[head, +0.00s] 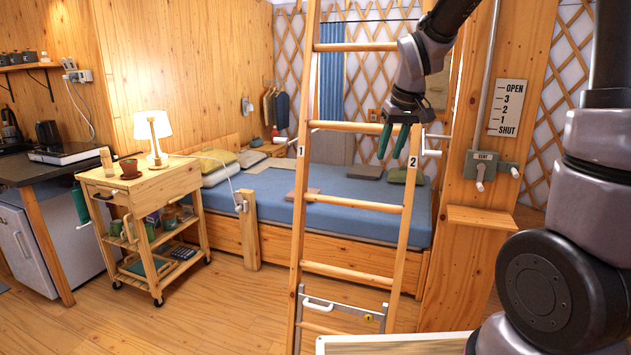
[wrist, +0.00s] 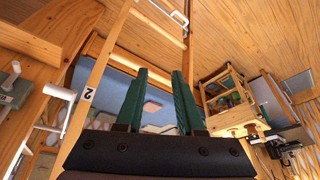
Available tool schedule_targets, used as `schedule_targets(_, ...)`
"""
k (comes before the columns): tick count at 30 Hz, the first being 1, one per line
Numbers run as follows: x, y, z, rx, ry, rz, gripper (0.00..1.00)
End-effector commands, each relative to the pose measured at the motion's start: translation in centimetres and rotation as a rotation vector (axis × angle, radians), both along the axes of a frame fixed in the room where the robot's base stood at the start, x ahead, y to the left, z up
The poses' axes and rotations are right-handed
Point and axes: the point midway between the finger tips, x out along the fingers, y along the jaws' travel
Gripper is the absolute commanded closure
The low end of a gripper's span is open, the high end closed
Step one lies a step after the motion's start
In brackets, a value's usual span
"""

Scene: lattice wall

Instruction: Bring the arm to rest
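My gripper (head: 390,154) hangs in the air at the upper right of the head view, its green fingers pointing down by the ladder's right rail. In the wrist view my gripper (wrist: 160,72) shows its two fingers apart with nothing held between them. My arm reaches in from the top right of the head view. The wooden ladder (head: 350,126), labelled 1 and 2 on its rails, stands close to the gripper; it also shows at the left in the wrist view (wrist: 95,93). I cannot tell whether they touch.
A vent box (head: 481,166) with a crank and an OPEN-to-SHUT scale (head: 506,107) is on the post at right. A blue bed (head: 262,195) lies behind the ladder. A wooden trolley (head: 150,190) with a lamp (head: 153,130) stands left.

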Motion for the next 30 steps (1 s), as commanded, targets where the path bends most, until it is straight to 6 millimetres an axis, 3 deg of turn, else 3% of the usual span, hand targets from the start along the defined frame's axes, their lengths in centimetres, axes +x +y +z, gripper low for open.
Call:
schedule_targets(1,-1.5,-1.0,2.0,0.024,-0.024,-0.046,0.63)
schedule_targets(6,-7.0,-3.7,6.4,0.11,-0.074,-0.201,0.63)
schedule_targets(12,-13.7,-5.8,9.6,0.219,-0.131,-0.363,0.63)
schedule_targets(16,-17.1,-6.4,10.4,0.28,-0.158,-0.44,0.63)
schedule_targets(22,-19.7,-6.7,10.7,0.329,-0.177,-0.496,0.63)
schedule_targets(30,-20.0,-6.7,10.7,0.335,-0.177,-0.502,0.63)
